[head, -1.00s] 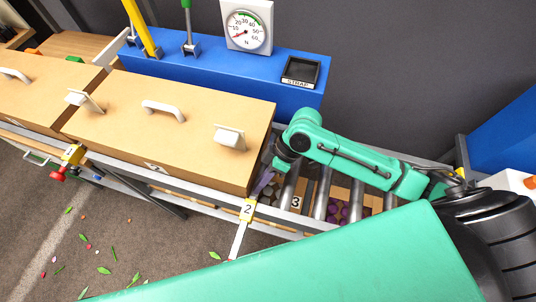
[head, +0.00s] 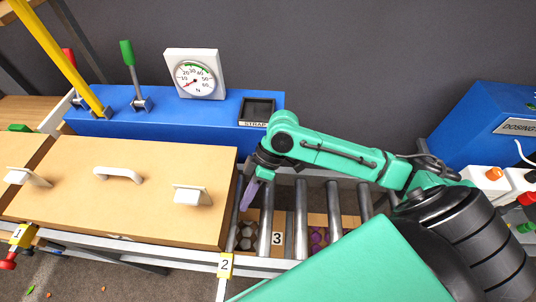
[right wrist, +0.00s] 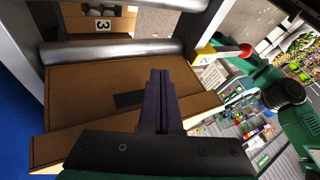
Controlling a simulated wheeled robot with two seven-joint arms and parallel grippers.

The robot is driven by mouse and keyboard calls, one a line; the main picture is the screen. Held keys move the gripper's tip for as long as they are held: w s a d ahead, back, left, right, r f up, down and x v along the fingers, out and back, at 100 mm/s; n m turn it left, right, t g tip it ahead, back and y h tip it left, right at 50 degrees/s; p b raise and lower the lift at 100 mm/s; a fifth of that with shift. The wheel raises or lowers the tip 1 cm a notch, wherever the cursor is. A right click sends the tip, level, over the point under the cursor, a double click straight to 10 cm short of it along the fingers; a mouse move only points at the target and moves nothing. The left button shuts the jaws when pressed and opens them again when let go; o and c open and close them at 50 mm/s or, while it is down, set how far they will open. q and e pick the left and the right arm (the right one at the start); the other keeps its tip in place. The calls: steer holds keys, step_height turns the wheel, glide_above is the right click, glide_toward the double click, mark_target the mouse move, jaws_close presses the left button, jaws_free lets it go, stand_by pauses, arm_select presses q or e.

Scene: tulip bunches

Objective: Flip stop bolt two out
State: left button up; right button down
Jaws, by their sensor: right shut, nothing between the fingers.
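Stop bolt two, with its yellow "2" plate (head: 225,265), is on the front rail below the right end of the nearer cardboard box (head: 120,200). A pale bar (head: 221,289) runs from the plate toward the bottom edge; its end is out of frame. In the right wrist view, a red knob (right wrist: 246,50) on a pale bar sticks out from the rail, likely this bolt. My right gripper (head: 247,196) is shut and empty, pointing down over the rollers just right of the box, apart from the plate. Its dark fingers (right wrist: 160,100) are together in the wrist view. My left gripper is not in view.
Stop bolt one's yellow plate (head: 18,234) and red knob (head: 8,262) are at the left. A blue housing (head: 160,118) with a dial (head: 195,76) stands behind the box.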

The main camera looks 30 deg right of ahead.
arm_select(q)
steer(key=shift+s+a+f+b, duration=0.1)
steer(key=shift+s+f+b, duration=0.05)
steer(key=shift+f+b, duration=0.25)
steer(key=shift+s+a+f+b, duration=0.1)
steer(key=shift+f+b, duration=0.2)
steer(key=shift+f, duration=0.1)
arm_select(e)
steer(key=v, duration=1.3)
steer(key=shift+r, duration=0.15)
steer(key=shift+d, duration=0.1)
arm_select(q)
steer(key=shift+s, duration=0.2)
